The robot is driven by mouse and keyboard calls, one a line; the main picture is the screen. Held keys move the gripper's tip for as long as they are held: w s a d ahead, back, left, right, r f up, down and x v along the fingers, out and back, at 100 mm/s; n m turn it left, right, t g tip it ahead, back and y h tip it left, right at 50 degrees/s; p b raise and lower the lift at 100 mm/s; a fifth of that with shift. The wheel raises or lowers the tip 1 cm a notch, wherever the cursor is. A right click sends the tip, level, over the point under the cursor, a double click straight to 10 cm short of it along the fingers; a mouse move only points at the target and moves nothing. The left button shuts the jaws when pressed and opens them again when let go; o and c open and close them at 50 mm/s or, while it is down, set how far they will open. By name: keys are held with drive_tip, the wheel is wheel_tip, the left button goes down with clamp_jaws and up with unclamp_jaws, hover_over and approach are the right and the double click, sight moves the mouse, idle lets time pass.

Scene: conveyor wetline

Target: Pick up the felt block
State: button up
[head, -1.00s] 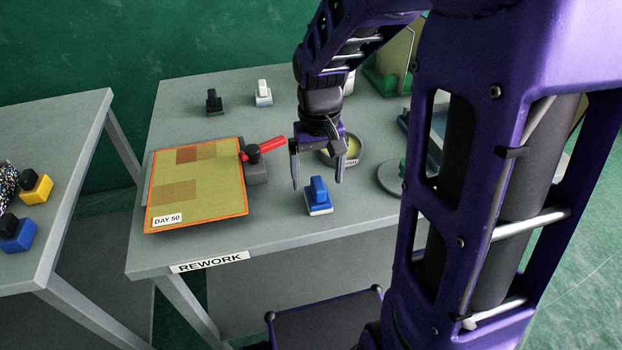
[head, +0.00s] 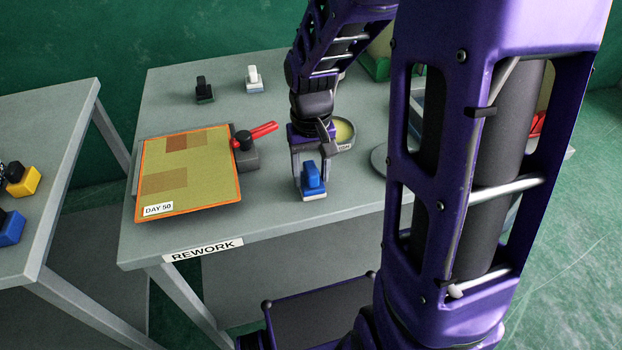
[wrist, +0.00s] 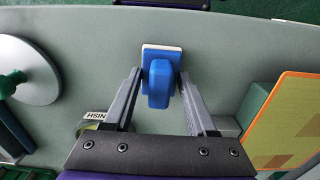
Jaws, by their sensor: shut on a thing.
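The felt block (head: 313,178) is blue with a raised blue grip and a pale white base. It stands upright on the grey rework table, near its front edge. In the wrist view the block (wrist: 160,82) sits between my fingertips. My gripper (head: 310,186) points down and is shut on the block, one finger on each side. In the wrist view my gripper (wrist: 160,76) has both fingers against its sides. The white base appears to rest on the table; I cannot see a gap under it.
A panel with an orange edge (head: 215,193) lies left, beside a red-handled clamp (head: 262,131). A round tin (head: 343,134) stands just behind my gripper. A black block (head: 204,88) and a white block (head: 253,77) stand at the back. The table front (head: 270,215) is clear.

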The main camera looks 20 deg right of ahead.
sight(311, 167)
clamp_jaws()
wheel_tip(311, 167, up, 10)
drive_tip(key=shift+r+p, duration=0.1)
drive_tip(key=shift+p, duration=1.05)
drive_tip(key=o, duration=0.8)
unclamp_jaws()
drive_tip(key=shift+c, duration=0.2)
drive_tip(key=c, duration=0.6)
drive_tip(key=shift+w, duration=0.1)
